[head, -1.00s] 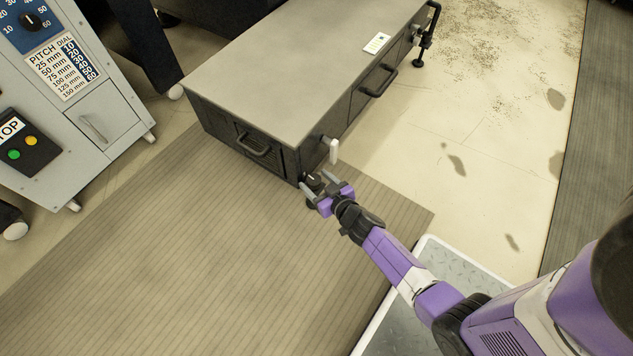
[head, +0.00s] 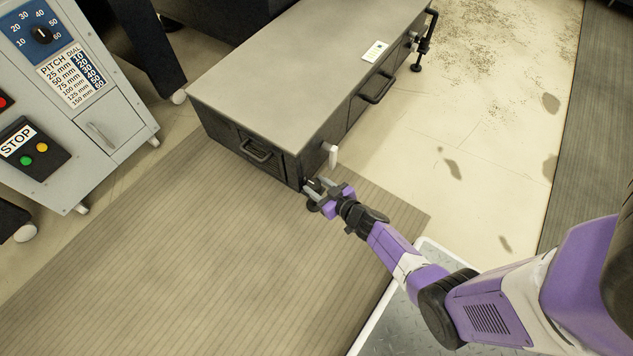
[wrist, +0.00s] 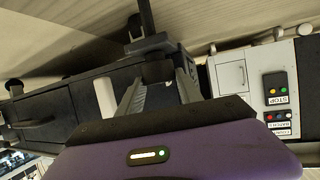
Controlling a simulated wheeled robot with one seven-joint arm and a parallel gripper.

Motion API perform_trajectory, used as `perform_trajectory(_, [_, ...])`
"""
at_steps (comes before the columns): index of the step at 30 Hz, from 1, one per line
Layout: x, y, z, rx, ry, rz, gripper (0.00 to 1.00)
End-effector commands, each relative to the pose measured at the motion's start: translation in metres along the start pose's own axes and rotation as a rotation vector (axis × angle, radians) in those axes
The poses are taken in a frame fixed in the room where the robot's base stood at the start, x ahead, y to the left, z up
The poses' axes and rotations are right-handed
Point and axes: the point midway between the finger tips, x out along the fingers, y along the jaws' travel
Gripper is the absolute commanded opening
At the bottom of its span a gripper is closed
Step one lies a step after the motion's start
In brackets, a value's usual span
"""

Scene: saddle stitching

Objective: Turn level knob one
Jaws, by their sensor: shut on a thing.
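A black level knob (head: 314,184) with a light mark on top sits at the near lower corner of the dark machine cabinet (head: 225,131). My gripper (head: 316,190) is at this corner, its two grey fingers on either side of the knob and shut on it. In the wrist view the fingers of my gripper (wrist: 160,88) reach to the dark knob (wrist: 157,72), which shows between their tips. The fingers partly hide the knob in the head view.
A white-handled lever (head: 333,156) sticks out just above my gripper. A drawer handle (head: 258,150) is on the cabinet's end. A grey control cabinet (head: 120,105) with a dial and STOP panel stands at left. The ribbed mat (head: 200,240) in front is clear.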

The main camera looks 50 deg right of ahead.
Motion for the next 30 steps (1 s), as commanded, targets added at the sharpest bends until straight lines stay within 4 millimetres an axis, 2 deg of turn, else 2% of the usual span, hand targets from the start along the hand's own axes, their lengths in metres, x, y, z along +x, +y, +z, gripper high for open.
perform_trajectory(1, [-0.001, 0.004, -0.003, 0.005, 0.001, 0.005, 0.02])
perform_trajectory(11, [-0.002, 0.003, -0.001, 0.005, 0.003, -0.004, 0.02])
perform_trajectory(12, [-0.002, 0.003, -0.001, 0.005, 0.003, -0.005, 0.44])
perform_trajectory(15, [-0.002, 0.003, -0.001, 0.004, 0.003, -0.006, 0.64])
perform_trajectory(25, [-0.003, 0.000, -0.001, 0.003, 0.002, -0.010, 0.64])
perform_trajectory(30, [-0.021, 0.000, -0.002, 0.001, -0.001, -0.011, 0.64])
